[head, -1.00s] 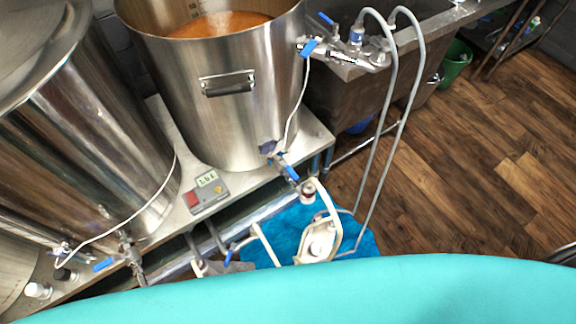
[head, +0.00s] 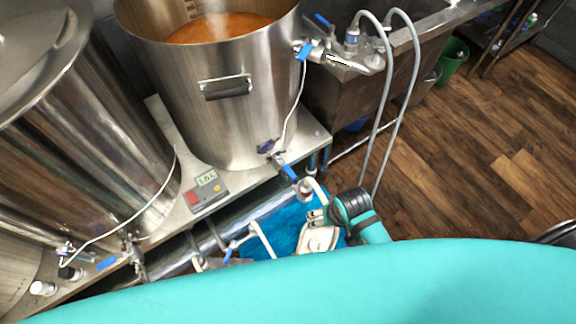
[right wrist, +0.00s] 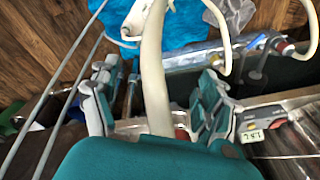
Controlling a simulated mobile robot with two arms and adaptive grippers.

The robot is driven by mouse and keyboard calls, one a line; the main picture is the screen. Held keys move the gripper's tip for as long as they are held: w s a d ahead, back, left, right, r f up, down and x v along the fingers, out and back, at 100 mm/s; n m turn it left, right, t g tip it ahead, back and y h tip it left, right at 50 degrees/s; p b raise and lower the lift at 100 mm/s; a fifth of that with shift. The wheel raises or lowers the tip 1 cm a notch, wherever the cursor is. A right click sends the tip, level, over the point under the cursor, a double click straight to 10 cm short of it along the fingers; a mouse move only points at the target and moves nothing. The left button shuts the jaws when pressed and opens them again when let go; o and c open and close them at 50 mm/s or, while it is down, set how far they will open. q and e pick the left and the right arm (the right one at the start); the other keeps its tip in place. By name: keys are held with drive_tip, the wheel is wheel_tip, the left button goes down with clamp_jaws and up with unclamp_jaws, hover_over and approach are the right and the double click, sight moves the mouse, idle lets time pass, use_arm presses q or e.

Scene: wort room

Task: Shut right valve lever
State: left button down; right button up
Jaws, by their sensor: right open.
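The right kettle (head: 235,115) is steel and holds amber liquid. Low on it is a valve with a blue lever (head: 290,172), slanting down to the right along the outlet. More blue levers show: one at the kettle's upper right fitting (head: 306,50) and one low on the left vessel (head: 106,263). My right gripper (head: 314,215) is just below the low valve's outlet, beside the white hose. In the right wrist view my right gripper (right wrist: 152,105) is open, with the pale hose (right wrist: 153,60) passing between its spread fingers. The low lever is hidden there. My left gripper is not in view.
The steel bench edge (head: 190,225) carries a small controller (head: 205,191). A white pump (head: 318,238) stands over a blue mat (head: 280,222). Two grey hoses (head: 397,110) hang from the sink (head: 345,95) close to my right arm. Wooden floor is open at right.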

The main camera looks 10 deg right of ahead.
drive_tip(key=w+a+r+m, duration=0.2)
drive_tip(key=w+r, duration=0.1)
drive_tip(key=r, duration=0.2)
wheel_tip(320, 180, up, 14)
drive_tip(key=m+g, duration=0.2)
drive_tip(key=m, duration=0.8)
hover_over(290, 171)
drive_tip(key=shift+h, duration=0.4)
wheel_tip(290, 171, down, 18)
drive_tip(key=shift+a+r+b, duration=0.1)
drive_tip(key=shift+r+b, duration=0.15)
drive_tip(key=shift+b, duration=0.15)
